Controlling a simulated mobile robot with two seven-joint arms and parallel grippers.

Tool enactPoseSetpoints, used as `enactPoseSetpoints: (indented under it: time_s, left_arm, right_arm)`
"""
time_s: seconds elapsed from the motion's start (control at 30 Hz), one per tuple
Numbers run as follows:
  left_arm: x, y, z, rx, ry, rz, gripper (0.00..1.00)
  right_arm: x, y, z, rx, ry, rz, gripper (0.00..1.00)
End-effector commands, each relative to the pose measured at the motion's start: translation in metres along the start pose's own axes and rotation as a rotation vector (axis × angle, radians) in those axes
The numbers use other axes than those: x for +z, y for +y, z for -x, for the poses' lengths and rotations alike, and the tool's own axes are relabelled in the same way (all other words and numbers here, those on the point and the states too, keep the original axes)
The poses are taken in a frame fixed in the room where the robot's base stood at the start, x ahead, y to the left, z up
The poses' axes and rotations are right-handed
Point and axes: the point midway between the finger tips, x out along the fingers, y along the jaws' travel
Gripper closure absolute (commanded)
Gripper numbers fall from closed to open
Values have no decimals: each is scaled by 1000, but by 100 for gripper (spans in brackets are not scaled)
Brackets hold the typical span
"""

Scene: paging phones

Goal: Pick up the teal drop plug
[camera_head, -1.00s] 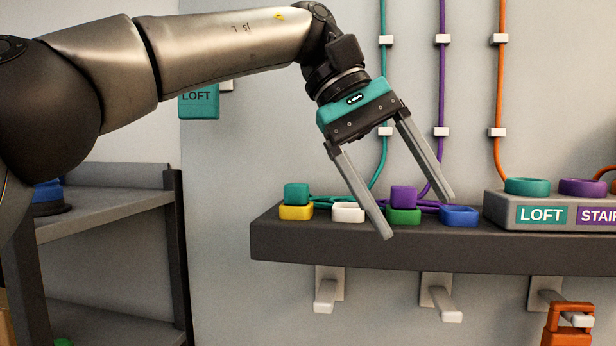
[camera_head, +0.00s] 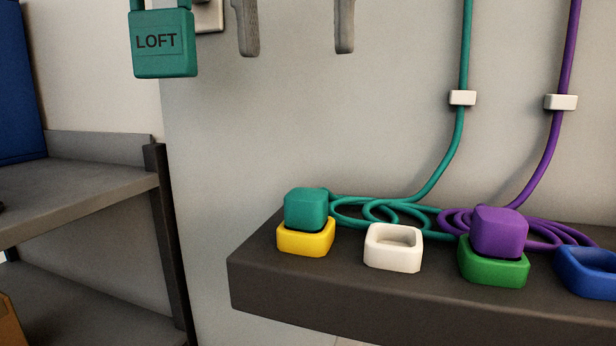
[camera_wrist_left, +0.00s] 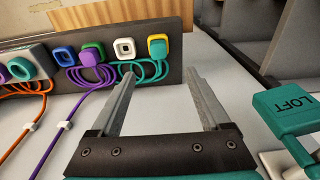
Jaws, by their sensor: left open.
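The teal drop plug (camera_head: 306,209) is a rounded teal block on the yellow holder (camera_head: 305,240), at the left end of the dark shelf (camera_head: 330,306). A coiled teal cord (camera_head: 385,211) lies behind it and runs up the wall. My left gripper (camera_head: 296,42) shows only as two finger ends at the top of the head view, apart and empty, above the plug. In the left wrist view the open fingers (camera_wrist_left: 160,77) point towards the yellow holder and the plug (camera_wrist_left: 158,48), with a gap between. My right gripper is not in view.
An empty white holder (camera_head: 393,247) and a purple plug (camera_head: 499,231) on a green holder (camera_head: 493,268) stand to the right. A blue holder (camera_head: 590,272) is at the right edge. A teal LOFT box (camera_head: 164,43) hangs on the wall, upper left.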

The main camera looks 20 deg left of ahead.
Motion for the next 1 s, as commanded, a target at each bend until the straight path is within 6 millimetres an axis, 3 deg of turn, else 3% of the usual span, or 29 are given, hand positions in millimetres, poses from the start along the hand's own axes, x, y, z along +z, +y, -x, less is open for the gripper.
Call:
enactPoseSetpoints:
  time_s: [0.2, 1.0]
  left_arm:
    - [0, -1, -10, 7, 12, 1, 20]
    - [-1, 0, -82, 5, 10, 3, 20]
  right_arm:
    - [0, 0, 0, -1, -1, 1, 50]
    - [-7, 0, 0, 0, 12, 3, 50]
